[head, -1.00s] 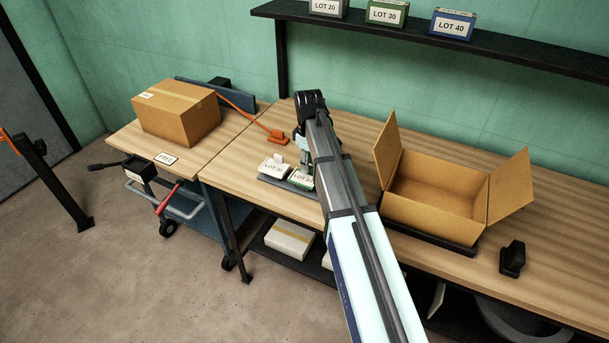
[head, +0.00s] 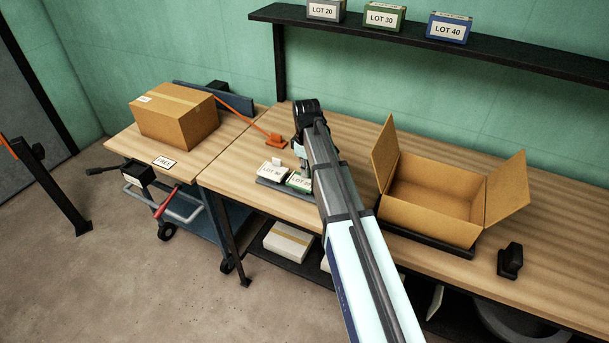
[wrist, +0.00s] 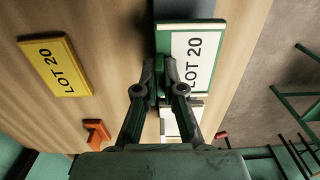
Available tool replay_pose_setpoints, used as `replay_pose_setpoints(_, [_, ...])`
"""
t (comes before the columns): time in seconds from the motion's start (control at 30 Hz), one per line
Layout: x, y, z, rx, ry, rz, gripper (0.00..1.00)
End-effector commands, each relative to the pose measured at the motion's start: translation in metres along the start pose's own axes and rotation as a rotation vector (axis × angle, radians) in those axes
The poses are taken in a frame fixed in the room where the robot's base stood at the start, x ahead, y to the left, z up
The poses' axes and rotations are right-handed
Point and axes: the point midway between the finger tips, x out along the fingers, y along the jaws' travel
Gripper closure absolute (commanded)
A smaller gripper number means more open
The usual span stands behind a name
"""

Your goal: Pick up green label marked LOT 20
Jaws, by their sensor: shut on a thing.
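The green label marked LOT 20 (wrist: 210,58) has a white face and green edges and lies at the top of the wrist view. In the head view its green edge (head: 299,181) shows partly behind my arm. My gripper (wrist: 166,72) is shut on the green label's near left part, with a green piece between the fingertips. The grip is mostly hidden by my arm in the head view. A yellow label, also marked LOT 20 (wrist: 56,66), lies apart on the left in the wrist view.
A white label (head: 270,171) lies beside the green one on a dark tray (head: 268,183). An open carton (head: 430,205) stands to the right on the workbench (head: 235,160). An orange lever (head: 276,140) is behind. Boxes marked LOT sit on the shelf (head: 520,63).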

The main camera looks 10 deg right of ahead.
Motion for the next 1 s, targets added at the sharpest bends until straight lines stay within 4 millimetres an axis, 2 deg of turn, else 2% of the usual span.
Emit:
replay_pose_setpoints(0.23, [-0.01,0.001,0.0,0.0,0.001,0.001,1.0])
replay_pose_setpoints(0.37, [-0.024,0.001,-0.001,0.0,0.002,0.002,1.0])
replay_pose_setpoints(0.47, [-0.042,0.002,-0.001,0.0,0.002,0.003,1.0])
replay_pose_setpoints(0.8, [-0.128,0.002,-0.002,0.0,0.002,0.003,1.0])
replay_pose_setpoints(1.0, [-0.168,0.002,-0.001,0.0,0.001,0.002,1.0])
